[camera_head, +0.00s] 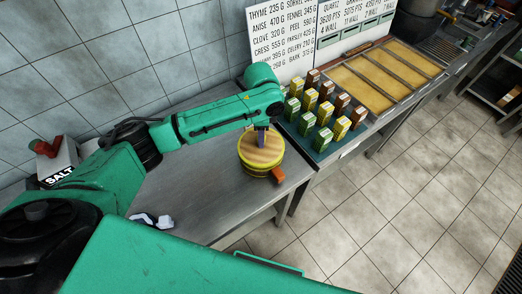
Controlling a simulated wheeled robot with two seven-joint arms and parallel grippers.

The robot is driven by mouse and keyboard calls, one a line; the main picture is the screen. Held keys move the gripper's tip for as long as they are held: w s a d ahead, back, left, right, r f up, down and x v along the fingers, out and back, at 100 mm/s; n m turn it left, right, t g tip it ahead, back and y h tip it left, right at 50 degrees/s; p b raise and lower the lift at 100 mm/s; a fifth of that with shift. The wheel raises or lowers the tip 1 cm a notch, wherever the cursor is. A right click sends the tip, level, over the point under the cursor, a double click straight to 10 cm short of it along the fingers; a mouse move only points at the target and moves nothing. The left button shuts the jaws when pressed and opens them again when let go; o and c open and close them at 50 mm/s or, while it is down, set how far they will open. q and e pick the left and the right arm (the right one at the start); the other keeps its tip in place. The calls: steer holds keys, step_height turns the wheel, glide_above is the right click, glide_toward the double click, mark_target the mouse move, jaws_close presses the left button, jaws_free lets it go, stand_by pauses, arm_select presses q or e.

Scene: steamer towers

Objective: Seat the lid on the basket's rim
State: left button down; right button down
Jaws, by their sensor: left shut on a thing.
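A round wooden lid (266,154) with light and dark bands lies at the top of the round yellow basket (246,168) near the right end of the steel counter. From this angle I cannot tell whether the lid rests on the rim or is slightly above it. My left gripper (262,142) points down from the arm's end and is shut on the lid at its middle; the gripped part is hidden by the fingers. An orange-brown handle (278,175) sticks out at the basket's front right. My right gripper is not in view.
A green tray (318,153) of several small boxes stands close to the right. Beyond it is a tan partitioned tray (378,76). A salt container (58,165) is at the left, and a small white-and-dark thing (151,220) lies nearer. The counter (200,180) left of the basket is clear.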

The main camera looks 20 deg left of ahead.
arm_select(q)
steer(key=shift+f, duration=0.65)
steer(key=shift+c, duration=2.3)
jaws_free()
steer(key=shift+s, duration=0.1)
steer(key=r+b, duration=0.3)
steer(key=r, duration=0.8)
steer(key=shift+w+r, duration=0.1)
steer(key=shift+w, duration=0.1)
steer(key=shift+r+p, duration=0.35)
steer(key=shift+r, duration=1.3)
